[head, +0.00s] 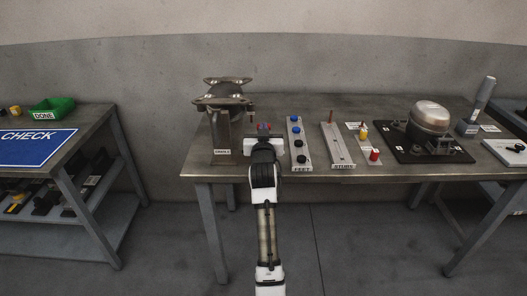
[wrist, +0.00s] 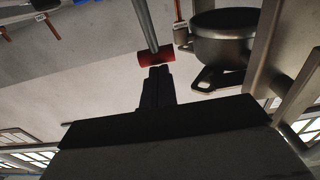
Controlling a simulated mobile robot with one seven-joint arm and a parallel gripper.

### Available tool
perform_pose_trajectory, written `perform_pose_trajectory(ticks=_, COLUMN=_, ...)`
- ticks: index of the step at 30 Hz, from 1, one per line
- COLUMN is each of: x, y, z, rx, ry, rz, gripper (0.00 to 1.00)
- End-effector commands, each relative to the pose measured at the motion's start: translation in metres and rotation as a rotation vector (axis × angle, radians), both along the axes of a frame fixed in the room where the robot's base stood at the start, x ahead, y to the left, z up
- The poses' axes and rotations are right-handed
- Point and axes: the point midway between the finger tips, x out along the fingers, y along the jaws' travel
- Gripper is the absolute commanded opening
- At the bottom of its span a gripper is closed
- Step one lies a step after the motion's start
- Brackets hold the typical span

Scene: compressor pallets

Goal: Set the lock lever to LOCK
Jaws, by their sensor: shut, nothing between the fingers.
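The lock lever shows in the wrist view as a grey rod with a red cylindrical grip (wrist: 155,58). My gripper (wrist: 157,70) is shut and empty, with its dark fingertips right at the red grip; I cannot tell whether they touch it. In the head view my gripper (head: 264,132) is at the table's front left part, just right of the cradle stand (head: 222,135). The lever's position marking is not readable. A dark round body (wrist: 225,38) with a bracket is right of the grip in the wrist view.
Right of my gripper on the table (head: 390,105) are a strip with blue and black feet (head: 299,142), a grey store rail (head: 337,145), and a compressor (head: 431,118) on a black mat. A side bench with a green bin (head: 52,108) stands left, across a floor gap.

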Motion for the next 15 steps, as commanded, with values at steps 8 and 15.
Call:
perform_pose_trajectory(ticks=8, x=0.011, y=0.0, z=0.001, rx=0.001, ry=-0.002, rz=0.0, gripper=0.0)
perform_pose_trajectory(ticks=15, x=0.015, y=0.0, z=0.001, rx=0.0, ry=0.0, rz=0.0, gripper=0.0)
